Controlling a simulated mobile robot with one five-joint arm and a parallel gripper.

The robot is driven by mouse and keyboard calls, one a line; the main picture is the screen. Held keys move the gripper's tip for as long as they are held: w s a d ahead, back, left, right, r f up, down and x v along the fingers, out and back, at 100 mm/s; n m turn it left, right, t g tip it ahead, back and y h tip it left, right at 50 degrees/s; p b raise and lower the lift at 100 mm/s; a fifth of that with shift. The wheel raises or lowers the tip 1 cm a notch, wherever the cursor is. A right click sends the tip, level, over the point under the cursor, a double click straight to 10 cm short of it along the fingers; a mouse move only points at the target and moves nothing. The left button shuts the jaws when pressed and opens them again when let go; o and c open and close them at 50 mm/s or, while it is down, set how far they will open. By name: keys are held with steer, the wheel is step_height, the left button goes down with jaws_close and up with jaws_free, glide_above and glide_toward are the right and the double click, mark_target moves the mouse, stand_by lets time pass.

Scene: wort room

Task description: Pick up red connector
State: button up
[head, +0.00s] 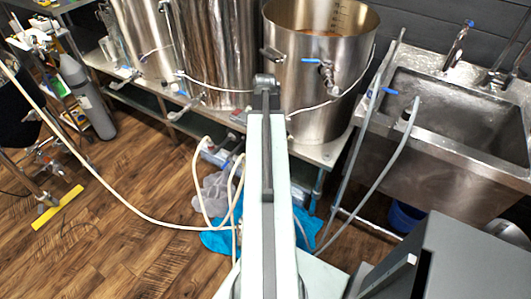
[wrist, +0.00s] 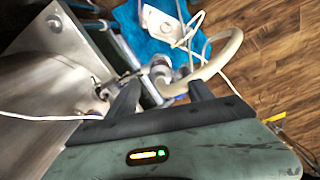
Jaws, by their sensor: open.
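My gripper (wrist: 163,90) is open in the wrist view, with two dark fingers apart and nothing clearly held between them. Behind the fingers are a metal fitting (wrist: 159,70) and a thick pale hose (wrist: 222,58). I cannot make out a red connector for certain in either view. In the head view a small reddish patch (head: 238,117) shows on the bench just left of my arm, too small to identify. My arm reaches forward over the bench edge there and hides what lies behind it; the fingers are not clear in that view.
Steel kettles (head: 318,75) with valves stand on a low steel bench (head: 322,152). A sink (head: 455,110) is at right, with hoses beside it. A white hose (head: 130,207) crosses the wooden floor (head: 110,255). A blue cloth (head: 215,240) lies below the bench.

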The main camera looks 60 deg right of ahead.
step_height(320, 180, down, 6)
steer(key=b, duration=0.5)
steer(key=shift+w+r, duration=0.15)
steer(key=shift+r, duration=0.3)
jaws_close()
